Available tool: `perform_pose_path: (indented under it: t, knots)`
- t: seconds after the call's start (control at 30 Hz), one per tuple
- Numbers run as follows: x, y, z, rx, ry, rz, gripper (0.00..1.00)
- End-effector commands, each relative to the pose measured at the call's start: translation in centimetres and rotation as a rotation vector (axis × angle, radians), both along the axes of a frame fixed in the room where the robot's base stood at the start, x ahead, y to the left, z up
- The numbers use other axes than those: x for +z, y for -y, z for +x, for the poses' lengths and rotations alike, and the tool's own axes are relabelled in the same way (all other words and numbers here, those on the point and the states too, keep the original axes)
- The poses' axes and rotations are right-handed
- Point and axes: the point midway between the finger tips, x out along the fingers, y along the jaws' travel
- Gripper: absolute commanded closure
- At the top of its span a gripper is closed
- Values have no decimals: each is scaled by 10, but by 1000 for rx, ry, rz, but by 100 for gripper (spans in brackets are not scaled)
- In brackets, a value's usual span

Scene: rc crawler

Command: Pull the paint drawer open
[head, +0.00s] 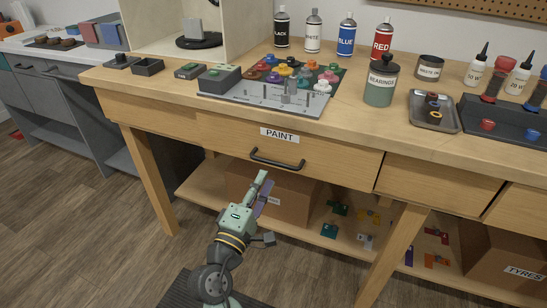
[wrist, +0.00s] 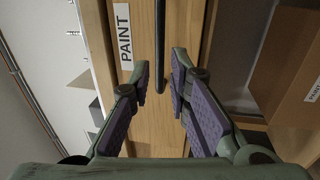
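The paint drawer (head: 225,138) is a wooden front under the workbench top, and it looks shut. It bears a white PAINT label (head: 280,135), which also shows sideways in the wrist view (wrist: 123,35). Its dark bar handle (head: 277,161) runs across below the label. My gripper (head: 265,182) is just below and in front of the handle. In the wrist view my gripper (wrist: 160,80) is open with purple pads, and the handle (wrist: 160,40) lines up with the gap between the fingertips. I cannot tell whether the bar is within the fingers' reach.
A grey tray (head: 240,104) of paint pots, a REABINDER jar (head: 380,88) and spray cans (head: 346,38) stand on the bench top. A cardboard box (head: 235,188) lies on the shelf below. A table leg (head: 150,180) stands to the left. The floor in front is mostly open.

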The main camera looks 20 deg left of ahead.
Motion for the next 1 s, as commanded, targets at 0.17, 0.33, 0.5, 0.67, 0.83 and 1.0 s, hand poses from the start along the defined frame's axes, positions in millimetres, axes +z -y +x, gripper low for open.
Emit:
perform_pose_path:
  t: [0.17,0.33,0.5,0.67,0.83,1.0]
  knots:
    - [10,2,35,-3,1,2,83]
    - [13,2,58,0,0,3,83]
    - [13,2,68,1,-1,3,83]
    - [13,3,69,1,0,3,83]
    - [13,2,69,1,0,4,87]
    - [13,2,69,1,0,4,98]
